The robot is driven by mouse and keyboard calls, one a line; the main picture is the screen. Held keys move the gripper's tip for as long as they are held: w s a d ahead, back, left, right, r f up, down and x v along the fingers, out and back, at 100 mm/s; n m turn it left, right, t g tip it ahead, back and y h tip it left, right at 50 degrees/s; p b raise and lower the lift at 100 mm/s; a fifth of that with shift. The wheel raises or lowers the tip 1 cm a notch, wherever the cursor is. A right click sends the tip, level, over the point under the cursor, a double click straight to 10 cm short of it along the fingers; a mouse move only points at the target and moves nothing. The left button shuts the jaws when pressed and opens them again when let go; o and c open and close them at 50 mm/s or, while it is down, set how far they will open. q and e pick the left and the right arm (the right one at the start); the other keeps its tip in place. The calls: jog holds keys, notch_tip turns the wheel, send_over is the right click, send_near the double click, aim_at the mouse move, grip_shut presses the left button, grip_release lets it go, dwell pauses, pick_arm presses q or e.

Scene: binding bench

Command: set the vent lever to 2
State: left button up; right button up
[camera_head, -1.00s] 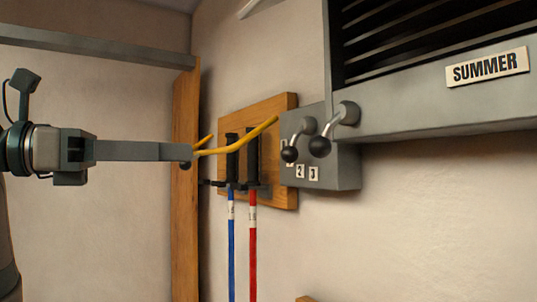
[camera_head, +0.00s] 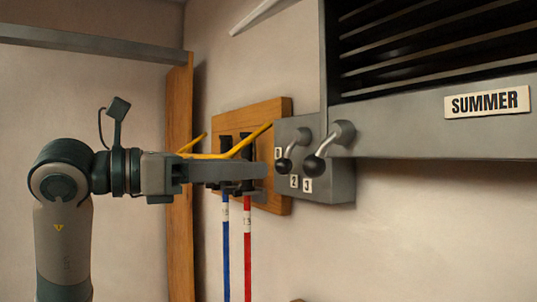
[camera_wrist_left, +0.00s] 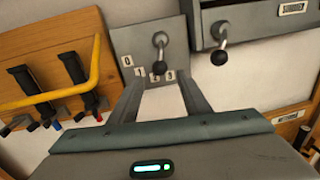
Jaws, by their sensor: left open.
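A grey vent box (camera_head: 338,187) is fixed to the wall, with small number tags on its face. Its lever has a black ball knob (camera_head: 283,166) and a short metal arm hanging down. In the left wrist view the knob (camera_wrist_left: 159,67) hangs just above the tags, near the 2; from this slant I cannot tell the exact setting. My left gripper (camera_head: 266,171) points at the box from the left, its tips close to the tags. In the left wrist view its fingers (camera_wrist_left: 160,82) are apart with nothing between them, below the knob. My right gripper is out of view.
A second black-knobbed lever (camera_head: 314,166) is close on the right, on the louvred SUMMER housing (camera_head: 430,125). A yellow bar (camera_head: 255,136) crosses a wooden board (camera_head: 281,112) with black handles, a blue hose (camera_head: 226,255) and a red hose (camera_head: 247,262), beside my left fingers.

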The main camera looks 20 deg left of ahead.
aim_at(290, 154)
pick_arm(q)
jog(key=p+x, duration=0.2)
jog(key=x, duration=0.3)
jog(key=shift+w+d, duration=0.1)
jog(key=shift+w, duration=0.05)
